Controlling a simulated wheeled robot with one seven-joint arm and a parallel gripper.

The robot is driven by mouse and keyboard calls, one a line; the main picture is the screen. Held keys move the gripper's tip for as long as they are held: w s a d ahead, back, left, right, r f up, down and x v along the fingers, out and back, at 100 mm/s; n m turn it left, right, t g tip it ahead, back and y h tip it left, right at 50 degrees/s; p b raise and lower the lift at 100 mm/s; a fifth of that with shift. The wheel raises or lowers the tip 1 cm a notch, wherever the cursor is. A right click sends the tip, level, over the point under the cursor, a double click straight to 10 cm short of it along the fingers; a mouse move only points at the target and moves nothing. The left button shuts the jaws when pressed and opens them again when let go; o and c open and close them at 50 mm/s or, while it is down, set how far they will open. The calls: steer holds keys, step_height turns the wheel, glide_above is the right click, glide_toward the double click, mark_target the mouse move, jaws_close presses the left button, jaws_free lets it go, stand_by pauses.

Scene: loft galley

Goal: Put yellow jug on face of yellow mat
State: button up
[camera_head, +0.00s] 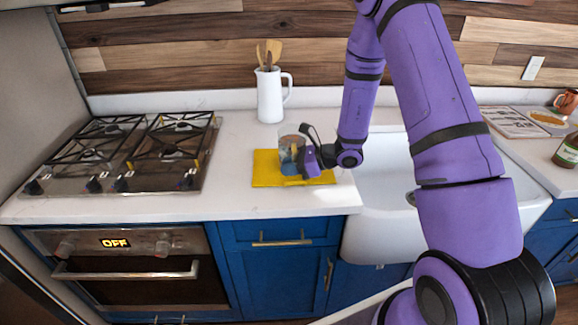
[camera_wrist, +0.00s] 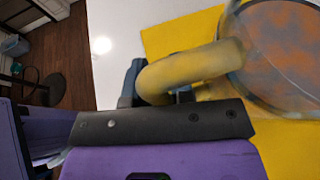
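The yellow mat (camera_head: 265,171) lies flat on the white counter, left of the sink, and fills much of the right side of the wrist view (camera_wrist: 176,38). The jug (camera_head: 289,145) looks greyish and blue in the head view, upright over the mat. The wrist view shows its yellow handle (camera_wrist: 195,66) and round rim, with a mottled orange and grey inside. My gripper (camera_head: 306,160) is at the jug's right side, its dark fingers (camera_wrist: 157,88) closed around the handle. Whether the jug's base touches the mat is hard to tell.
A white pitcher (camera_head: 270,95) with wooden utensils stands behind the mat. A gas cooktop (camera_head: 135,150) is to the left and a white sink (camera_head: 385,190) to the right. A jar (camera_head: 567,152), an orange mug (camera_head: 566,101) and a board (camera_head: 515,122) sit at far right.

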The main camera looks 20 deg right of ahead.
steer(key=shift+o, duration=1.4)
steer(key=shift+r, duration=0.15)
steer(key=v, duration=1.1)
steer(key=s+a+r+n+g+h, duration=0.1)
steer(key=s+a+r+n+g, duration=0.25)
steer(key=s+r+n, duration=0.35)
steer(key=s+a+r+n+g+h, duration=0.15)
steer(key=s+a+r+n, duration=0.3)
steer(key=r, duration=0.55)
steer(key=s+d+r+n+t+h, duration=0.1)
steer(key=s+d+r+n+h, duration=0.1)
steer(key=s+r+n+h, duration=0.2)
steer(key=s+d+r+n+t+h, duration=0.1)
steer(key=s+r+n+h, duration=0.4)
steer(key=s, duration=0.6)
steer(key=shift+s+d+r+n+t, duration=0.35)
steer(key=shift+r+n+t, duration=0.45)
steer(key=shift+r+n, duration=0.7)
